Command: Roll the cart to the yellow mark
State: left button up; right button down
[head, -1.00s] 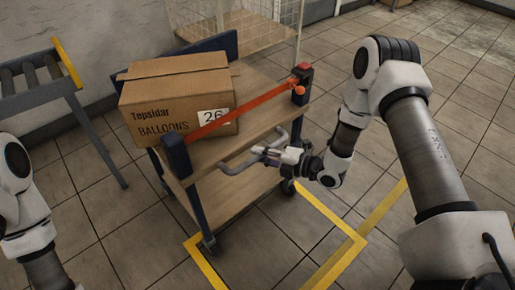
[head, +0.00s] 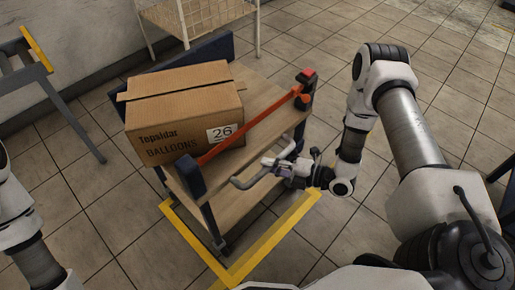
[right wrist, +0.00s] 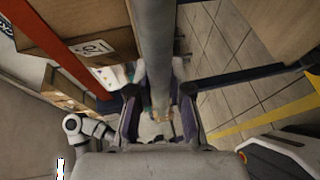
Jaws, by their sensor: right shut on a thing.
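The cart (head: 262,100) has two wooden shelves, dark blue posts and a grey bar handle (head: 241,182) at its near end. My right gripper (head: 280,167) is shut on the right part of this handle. In the right wrist view the handle (right wrist: 155,45) runs between the two fingers (right wrist: 159,100). The yellow mark (head: 187,235) is a taped outline on the floor. Its left and near lines show around the cart's near end, and the near left wheel stands inside its near corner. The cart hides the far part. My left gripper is out of view.
A cardboard box (head: 183,110) of balloons sits on the top shelf behind an orange strap (head: 245,128). A grey roller stand (head: 40,95) is at the left by the wall. A wire basket rack (head: 195,20) stands behind the cart. Tiled floor is free at the right.

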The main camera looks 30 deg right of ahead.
jog(key=s+d+p, duration=0.2)
jog(key=s, duration=0.4)
jog(key=shift+s+p, duration=0.3)
jog(key=shift+s, duration=0.05)
jog(key=shift+d+f, duration=0.1)
jog(key=c, duration=1.1)
grip_release()
jog(key=shift+s, duration=0.1)
jog(key=shift+o, duration=0.2)
jog(key=shift+d, duration=0.15)
jog(key=v, duration=1.2)
